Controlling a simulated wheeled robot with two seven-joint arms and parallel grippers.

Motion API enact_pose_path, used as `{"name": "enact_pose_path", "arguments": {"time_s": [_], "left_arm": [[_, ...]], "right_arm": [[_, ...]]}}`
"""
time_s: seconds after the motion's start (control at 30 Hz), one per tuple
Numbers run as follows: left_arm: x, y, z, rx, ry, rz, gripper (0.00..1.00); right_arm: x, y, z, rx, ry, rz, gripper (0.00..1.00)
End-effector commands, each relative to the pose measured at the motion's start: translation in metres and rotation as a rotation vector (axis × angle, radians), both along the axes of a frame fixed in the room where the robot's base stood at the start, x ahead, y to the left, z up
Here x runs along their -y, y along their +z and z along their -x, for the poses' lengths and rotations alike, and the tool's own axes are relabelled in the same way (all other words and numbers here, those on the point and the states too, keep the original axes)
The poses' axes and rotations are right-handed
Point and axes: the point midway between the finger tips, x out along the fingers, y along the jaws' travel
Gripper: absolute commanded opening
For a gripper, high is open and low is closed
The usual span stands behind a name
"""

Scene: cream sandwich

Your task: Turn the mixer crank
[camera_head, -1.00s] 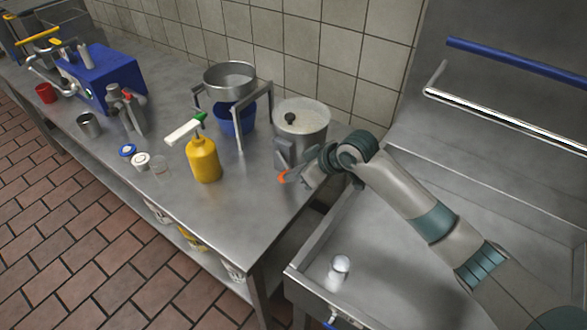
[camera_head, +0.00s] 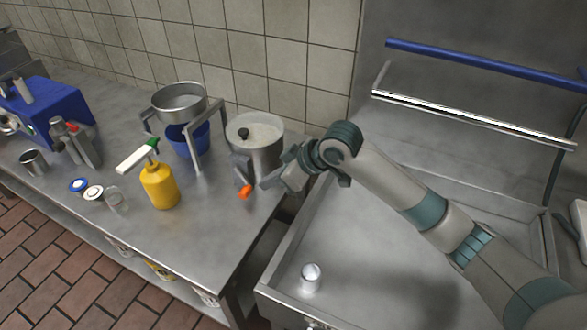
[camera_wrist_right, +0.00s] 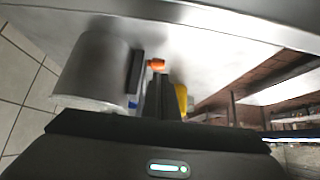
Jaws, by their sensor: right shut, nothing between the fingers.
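The mixer is a grey metal pot (camera_head: 262,152) with a pale top and a black knob, standing near the right end of the steel counter. A dark grey crank housing is on its front side, with an orange handle (camera_head: 245,191) below it. In the right wrist view the orange handle (camera_wrist_right: 156,64) shows just beyond the fingertips. My right gripper (camera_head: 268,183) is shut and empty, just right of the orange handle. A small gap seems to lie between them; contact cannot be told. My left gripper is not in view.
A yellow pump bottle (camera_head: 160,186) stands left of the mixer. A metal bowl on a stand (camera_head: 180,100) with a blue container (camera_head: 190,138) below is behind it. A steel sink (camera_head: 375,245) holding a small cup (camera_head: 310,277) lies right of the counter (camera_head: 205,225).

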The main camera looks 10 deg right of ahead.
Motion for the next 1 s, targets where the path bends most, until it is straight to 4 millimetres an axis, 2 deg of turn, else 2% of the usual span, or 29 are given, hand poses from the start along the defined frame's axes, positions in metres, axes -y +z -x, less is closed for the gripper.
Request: {"name": "enact_pose_path", "arguments": {"time_s": [0.2,0.43,0.6,0.93,0.97,1.0], "left_arm": [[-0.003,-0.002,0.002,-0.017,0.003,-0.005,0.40],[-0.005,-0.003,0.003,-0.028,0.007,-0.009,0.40],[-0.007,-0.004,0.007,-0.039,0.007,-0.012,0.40],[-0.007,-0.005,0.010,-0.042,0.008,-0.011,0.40],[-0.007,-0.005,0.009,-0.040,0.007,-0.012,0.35],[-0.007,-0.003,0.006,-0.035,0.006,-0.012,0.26]], "right_arm": [[0.027,0.034,0.017,0.004,-0.001,0.001,0.00],[0.046,0.060,0.030,0.002,-0.001,0.000,0.00],[0.052,0.069,0.035,0.002,-0.001,0.001,0.00],[0.053,0.070,0.036,0.000,0.000,0.000,0.00],[0.053,0.070,0.036,0.000,0.000,0.000,0.00],[0.053,0.071,0.036,0.000,0.000,0.000,0.00]]}}
